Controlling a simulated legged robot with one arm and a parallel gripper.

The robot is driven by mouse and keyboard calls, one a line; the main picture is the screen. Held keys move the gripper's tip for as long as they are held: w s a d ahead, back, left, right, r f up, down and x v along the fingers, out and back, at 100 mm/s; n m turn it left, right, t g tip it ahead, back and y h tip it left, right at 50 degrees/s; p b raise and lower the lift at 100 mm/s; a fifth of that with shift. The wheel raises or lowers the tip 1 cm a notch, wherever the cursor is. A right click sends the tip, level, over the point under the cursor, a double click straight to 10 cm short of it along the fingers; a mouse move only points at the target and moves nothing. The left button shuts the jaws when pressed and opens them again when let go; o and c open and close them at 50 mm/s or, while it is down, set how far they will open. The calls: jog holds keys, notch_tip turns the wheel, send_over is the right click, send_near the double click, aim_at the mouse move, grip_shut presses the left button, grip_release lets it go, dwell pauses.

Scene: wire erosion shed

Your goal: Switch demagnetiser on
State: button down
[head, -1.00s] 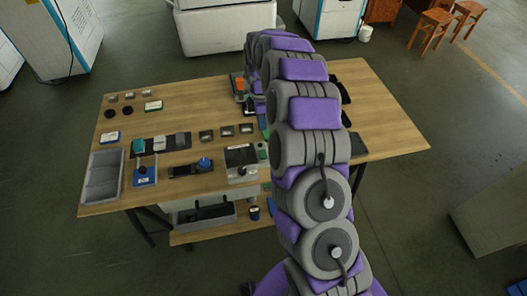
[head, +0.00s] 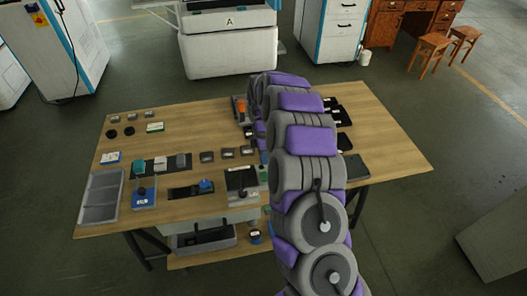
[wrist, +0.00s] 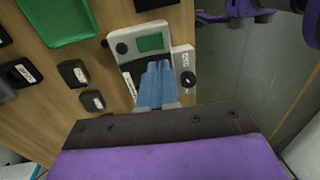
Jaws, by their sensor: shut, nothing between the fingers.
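In the wrist view my gripper (wrist: 157,84) shows as blue fingers held together with nothing between them. They overlap a pale grey device (wrist: 125,47) with a green panel (wrist: 151,43) and a small black knob. A narrow pale box (wrist: 183,58) with a black round knob (wrist: 188,79) stands just right of the fingertips. I cannot tell which of these is the demagnetiser, read their labels or see whether the fingers touch anything. In the head view a grey box with a dark top (head: 242,200) sits near the table's front edge; my arm hides the gripper.
The wooden table (head: 190,119) holds several small blocks, a grey divided tray (head: 101,197) at the left and dark flat items (head: 345,142) right of my arm. In the wrist view, a green tray (wrist: 65,20) and small labelled black blocks lie left. The table's right end is mostly clear.

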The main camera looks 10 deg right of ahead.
aim_at(265, 179)
jog(key=f, duration=0.2)
jog(key=f+b, duration=0.1)
jog(key=f, duration=0.2)
jog(key=s+f+b, duration=0.1)
jog(key=f, duration=0.2)
jog(key=shift+s+f, duration=0.1)
jog(key=shift+f, duration=0.05)
jog(key=shift+f, duration=0.2)
jog(key=shift+w+r, duration=0.1)
jog(key=shift+w, duration=0.65)
jog(key=shift+r, duration=0.2)
